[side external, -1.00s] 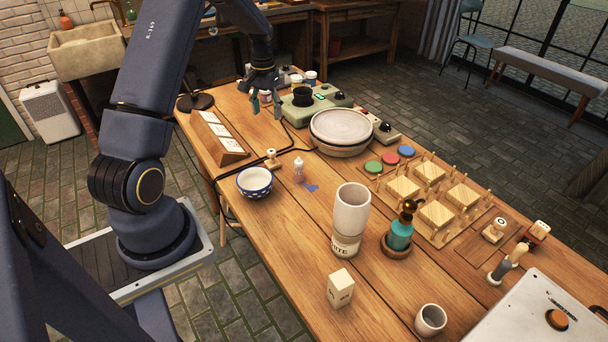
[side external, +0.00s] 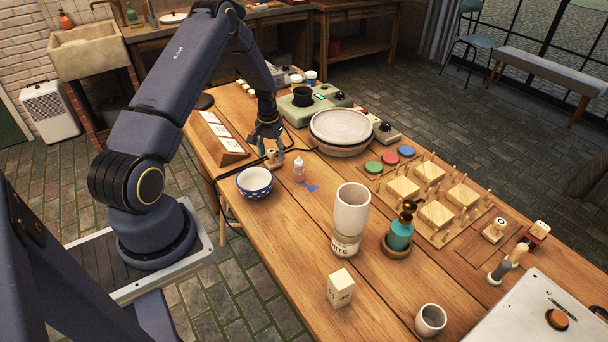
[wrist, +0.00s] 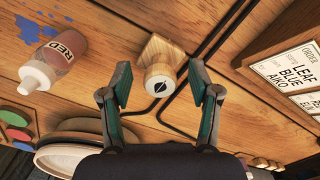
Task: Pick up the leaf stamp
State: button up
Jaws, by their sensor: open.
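The leaf stamp (wrist: 159,82) is a small wooden stamp with a dark leaf mark on its pale round top, standing on the table in the wrist view. In the side view the stamp (side external: 272,160) is partly hidden below my gripper (side external: 268,142). In the wrist view my gripper (wrist: 159,88) is open, with one teal finger on each side of the stamp in the picture. I see no contact between the fingers and the stamp.
A black cable (wrist: 202,50) runs close by.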

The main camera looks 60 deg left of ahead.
jog(key=shift+f, duration=0.2)
grip_shut()
dwell(0.4)
jog(key=shift+r, duration=0.15)
